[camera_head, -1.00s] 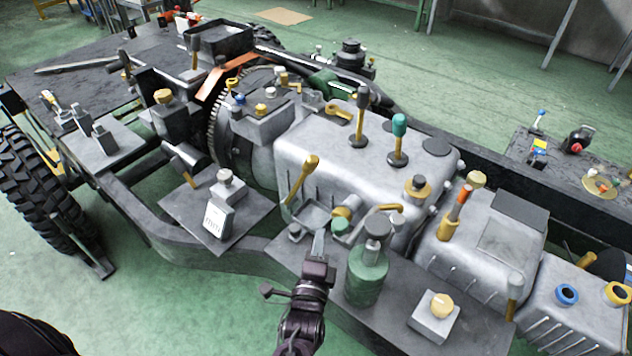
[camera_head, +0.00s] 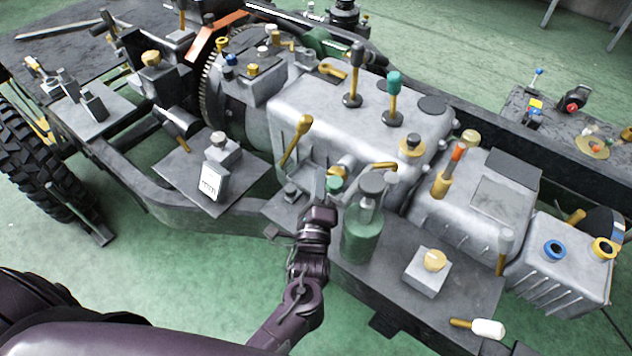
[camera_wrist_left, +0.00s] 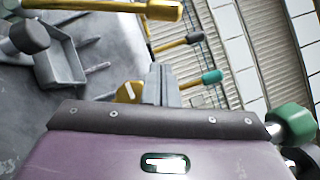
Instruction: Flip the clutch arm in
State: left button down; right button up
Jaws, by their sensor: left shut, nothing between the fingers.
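No label marks the clutch arm. A yellow-handled lever (camera_head: 297,140) leans from a bracket on the near side of the grey gearbox housing (camera_head: 350,125). I cannot tell which is the clutch arm. My left gripper (camera_head: 320,188) is just in front of the low lever's base, shut and empty; its fingers also show in the left wrist view (camera_wrist_left: 160,84). A yellow lever (camera_wrist_left: 100,5) crosses the top there, apart from the fingers. My right gripper is out of view.
A green bottle-shaped part (camera_head: 362,235) stands close right of my left gripper. A grey block with a yellow knob (camera_head: 432,262) is on the same plate. A labelled box (camera_head: 212,183) stands to the left. Knobbed levers (camera_head: 394,100) rise from the housing top.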

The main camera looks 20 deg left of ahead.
pick_arm(q)
jog(key=w+a+r+p, duration=0.2)
jog(key=w+a+r, duration=0.1)
jog(key=w, duration=0.4)
jog(key=shift+w+a, duration=0.35)
jog(key=shift+a, duration=0.3)
